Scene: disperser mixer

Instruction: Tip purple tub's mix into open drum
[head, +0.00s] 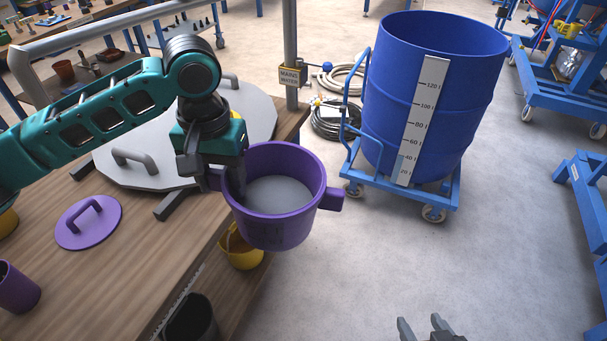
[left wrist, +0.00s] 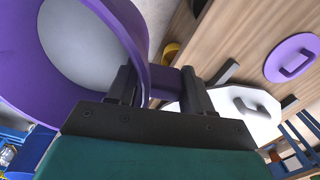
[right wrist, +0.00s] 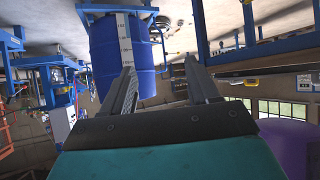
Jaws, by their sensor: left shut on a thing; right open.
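The purple tub (head: 290,232) is upright, with a grey mix (head: 278,193) inside, beyond the table's right edge in the head view. My left gripper (head: 222,181) is shut on the tub's side handle. The handle (left wrist: 167,80) shows between its fingers in the left wrist view. The open blue drum (head: 390,75) stands right of the tub, apart from it, with a white litre scale on its side. The drum's inside bottom is hidden. The drum also shows in the right wrist view (right wrist: 103,50). My right gripper (head: 421,323) is open and empty at the bottom, low in front of the drum.
The drum stands on a blue wheeled dolly (head: 407,195). A wooden table (head: 130,275) at left bears a purple lid (head: 75,232) and a large grey lid (head: 145,185). Blue frames stand at right. Floor before the drum is clear.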

